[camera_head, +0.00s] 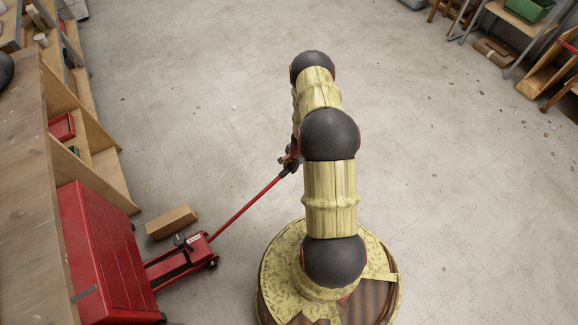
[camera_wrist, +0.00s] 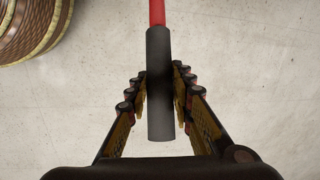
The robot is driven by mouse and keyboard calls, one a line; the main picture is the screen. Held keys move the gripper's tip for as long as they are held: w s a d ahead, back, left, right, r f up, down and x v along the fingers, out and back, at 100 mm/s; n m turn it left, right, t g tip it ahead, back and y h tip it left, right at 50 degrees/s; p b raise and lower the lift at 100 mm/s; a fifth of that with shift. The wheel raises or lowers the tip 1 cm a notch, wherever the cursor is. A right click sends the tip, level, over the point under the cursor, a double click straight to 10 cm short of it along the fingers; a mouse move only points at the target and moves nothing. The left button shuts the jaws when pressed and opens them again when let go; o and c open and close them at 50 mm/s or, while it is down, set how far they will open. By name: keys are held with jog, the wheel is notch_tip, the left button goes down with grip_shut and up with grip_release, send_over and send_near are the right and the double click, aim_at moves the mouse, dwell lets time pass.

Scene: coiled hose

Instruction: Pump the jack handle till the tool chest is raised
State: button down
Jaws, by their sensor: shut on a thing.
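The red tool chest (camera_head: 105,250) stands at the lower left of the head view. The red floor jack (camera_head: 178,264) lies low on the floor with its left end at the chest's base; how it meets the chest's underside is hidden. The jack handle (camera_head: 245,208) slants up and right from the jack to my gripper (camera_head: 290,160). In the wrist view, my gripper (camera_wrist: 160,100) has its fingers on both sides of the handle's dark grip (camera_wrist: 160,85) and is shut on it. The handle's red shaft (camera_wrist: 156,12) runs out past the top of that view.
A wood block (camera_head: 171,221) lies on the floor beside the jack. A wooden shelf and bench (camera_head: 30,170) line the left side. Stools and a green bin (camera_head: 528,10) stand at the upper right. The middle floor is clear.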

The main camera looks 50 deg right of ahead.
jog(key=shift+w+d+r, duration=0.1)
jog(key=shift+w+d, duration=0.05)
jog(key=shift+w, duration=0.05)
jog(key=c, duration=1.9)
grip_release()
jog(key=o, duration=0.4)
jog(key=shift+s, duration=0.15)
jog(key=shift+c, duration=0.2)
notch_tip(320, 180, up, 12)
jog(key=s, duration=0.2)
jog(key=shift+f, duration=0.2)
